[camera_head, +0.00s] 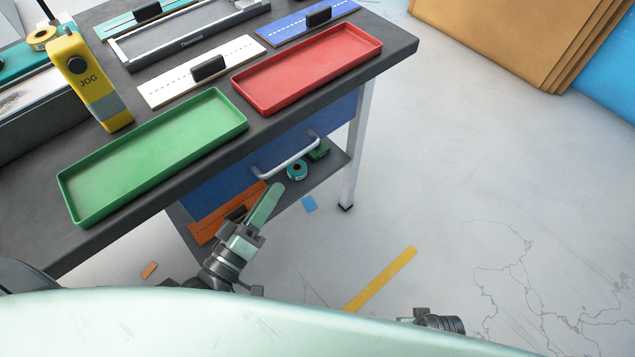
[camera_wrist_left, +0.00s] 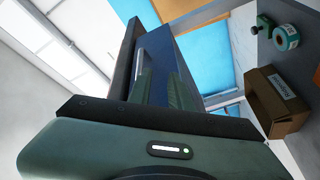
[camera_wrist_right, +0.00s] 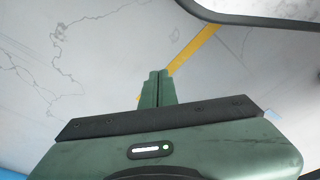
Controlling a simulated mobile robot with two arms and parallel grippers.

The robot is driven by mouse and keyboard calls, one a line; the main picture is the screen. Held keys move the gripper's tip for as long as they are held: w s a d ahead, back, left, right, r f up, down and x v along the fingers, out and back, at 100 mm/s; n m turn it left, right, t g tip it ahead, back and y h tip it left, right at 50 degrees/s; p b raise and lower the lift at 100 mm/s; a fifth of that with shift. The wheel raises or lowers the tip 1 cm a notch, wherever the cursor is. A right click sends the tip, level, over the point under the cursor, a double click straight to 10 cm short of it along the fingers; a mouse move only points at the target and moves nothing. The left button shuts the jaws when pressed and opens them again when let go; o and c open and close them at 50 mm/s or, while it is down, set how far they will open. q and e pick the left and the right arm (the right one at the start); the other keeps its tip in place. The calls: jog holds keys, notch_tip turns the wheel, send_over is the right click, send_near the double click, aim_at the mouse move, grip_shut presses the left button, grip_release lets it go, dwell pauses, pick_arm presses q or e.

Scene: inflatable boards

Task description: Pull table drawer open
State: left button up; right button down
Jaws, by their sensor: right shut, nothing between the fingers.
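The blue drawer (camera_head: 222,182) sits under the dark table top (camera_head: 395,48). Its front has a silver bar handle (camera_head: 290,158). In the left wrist view the drawer front (camera_wrist_left: 185,60) and its handle (camera_wrist_left: 138,72) stand beyond my fingers. My left gripper (camera_head: 266,204) points up toward the drawer, just below and left of the handle, and appears apart from it.
A green tray (camera_head: 72,217) and a red tray (camera_head: 240,104) lie on the table. A yellow device (camera_head: 88,85) stands at left. A lower shelf (camera_head: 338,160) holds a teal tape roll (camera_head: 297,170). A table leg (camera_head: 357,150) stands at right. The floor there is mostly clear.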

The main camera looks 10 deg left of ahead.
aim_at(291, 157)
pick_arm(q)
jog(key=shift+n+t, duration=0.4)
jog(key=shift+t, duration=0.1)
jog(key=w+d+r, duration=0.1)
jog(key=w, duration=0.1)
jog(key=w+d+r, duration=0.1)
jog(key=w+r, duration=0.1)
jog(key=w+d+r, duration=0.1)
jog(key=w, duration=0.1)
jog(key=shift+w+r, duration=0.2)
jog(key=shift+w, duration=0.2)
grip_shut()
jog(key=shift+h, duration=0.3)
dwell(0.6)
